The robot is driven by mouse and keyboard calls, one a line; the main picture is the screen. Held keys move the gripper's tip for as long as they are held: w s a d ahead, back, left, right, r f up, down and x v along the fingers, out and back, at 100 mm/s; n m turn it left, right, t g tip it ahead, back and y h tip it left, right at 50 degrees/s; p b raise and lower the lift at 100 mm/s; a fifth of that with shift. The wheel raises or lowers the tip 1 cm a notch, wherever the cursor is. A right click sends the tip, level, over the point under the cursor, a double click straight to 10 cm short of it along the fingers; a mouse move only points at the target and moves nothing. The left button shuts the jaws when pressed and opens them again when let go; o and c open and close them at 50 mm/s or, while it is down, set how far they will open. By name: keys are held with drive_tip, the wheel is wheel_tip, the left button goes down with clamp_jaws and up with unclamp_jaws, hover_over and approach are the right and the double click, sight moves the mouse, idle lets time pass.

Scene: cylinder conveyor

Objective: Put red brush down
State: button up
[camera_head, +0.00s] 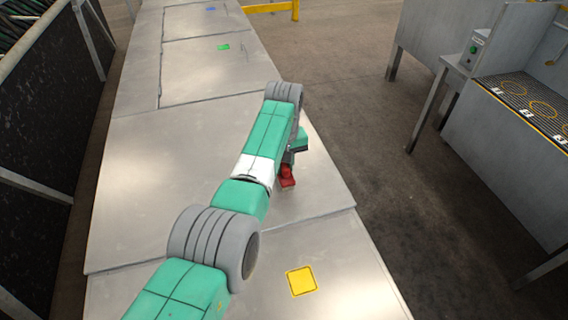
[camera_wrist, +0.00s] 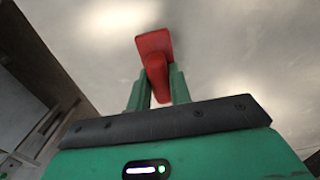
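The red brush (camera_head: 287,179) hangs at the end of my arm, above or close to the metal table (camera_head: 140,190) near its right edge. In the wrist view the red brush (camera_wrist: 154,45) sticks out beyond my gripper (camera_wrist: 158,82), with its narrow part between the two green fingers. The fingers look shut on it. My gripper is partly hidden behind my arm in the head view. I cannot tell whether the brush touches the table surface.
A yellow square (camera_head: 301,281) marks the near table section. A green mark (camera_head: 223,47) and a blue mark (camera_head: 211,9) lie on the far sections. The table around the brush is clear. A grey machine with a slotted, numbered top (camera_head: 528,103) stands across the floor at right.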

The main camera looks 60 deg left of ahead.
drive_tip(key=o, duration=0.4)
wheel_tip(320, 180, up, 12)
drive_tip(key=p, duration=0.3)
drive_tip(key=shift+r, duration=0.15)
